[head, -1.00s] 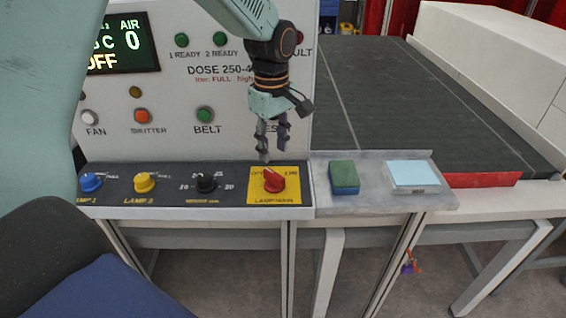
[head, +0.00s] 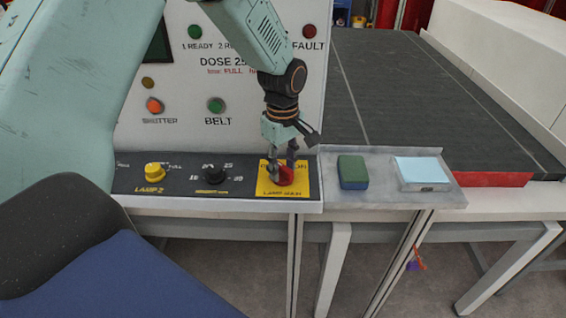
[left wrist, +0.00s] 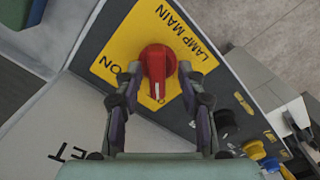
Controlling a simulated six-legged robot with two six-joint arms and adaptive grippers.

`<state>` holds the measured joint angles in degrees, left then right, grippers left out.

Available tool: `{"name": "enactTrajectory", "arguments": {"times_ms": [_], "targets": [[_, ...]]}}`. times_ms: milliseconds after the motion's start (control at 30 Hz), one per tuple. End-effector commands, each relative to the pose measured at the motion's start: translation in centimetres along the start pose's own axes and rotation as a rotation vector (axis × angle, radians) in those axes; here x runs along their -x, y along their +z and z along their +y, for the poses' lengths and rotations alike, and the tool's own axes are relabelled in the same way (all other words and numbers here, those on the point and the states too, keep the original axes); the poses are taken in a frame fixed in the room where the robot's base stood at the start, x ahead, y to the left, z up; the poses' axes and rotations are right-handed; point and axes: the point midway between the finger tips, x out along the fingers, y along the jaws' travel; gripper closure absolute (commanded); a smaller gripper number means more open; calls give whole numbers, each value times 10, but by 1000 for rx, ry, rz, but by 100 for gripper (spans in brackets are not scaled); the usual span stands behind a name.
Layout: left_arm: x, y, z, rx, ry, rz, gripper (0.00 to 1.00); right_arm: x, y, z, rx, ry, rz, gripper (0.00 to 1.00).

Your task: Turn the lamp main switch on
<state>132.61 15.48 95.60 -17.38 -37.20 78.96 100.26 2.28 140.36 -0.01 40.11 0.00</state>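The lamp main switch is a red rotary knob (head: 285,177) on a yellow plate (head: 301,189), at the right end of the dark control strip. In the left wrist view the red knob (left wrist: 157,68) sits between the fingertips of my left gripper (left wrist: 160,82). Its white mark points down in the picture, away from the ON label at left; the lettering by the mark is partly hidden. My left gripper (head: 282,169) is open, one finger on each side of the knob. I cannot tell whether the fingers touch it. My right gripper is not in view.
Left of the switch are a black knob (head: 215,175) and a yellow knob (head: 155,172). To the right, a green-topped block (head: 352,171) and a light-blue-topped block (head: 421,171) lie on a grey metal shelf (head: 384,199). The upright panel with indicator lights stands behind.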

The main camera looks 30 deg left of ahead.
Motion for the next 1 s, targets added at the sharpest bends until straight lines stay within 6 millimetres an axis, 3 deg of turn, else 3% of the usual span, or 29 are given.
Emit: {"name": "enactTrajectory", "arguments": {"times_ms": [133, 600, 1000], "targets": [[0, 0, 1, 0, -1, 0, 61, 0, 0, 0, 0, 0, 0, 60], [1, -1, 2, 1, 2, 0, 100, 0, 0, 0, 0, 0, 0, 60], [2, 0, 2, -21, 0, -1, 100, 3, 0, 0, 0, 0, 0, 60]]}}
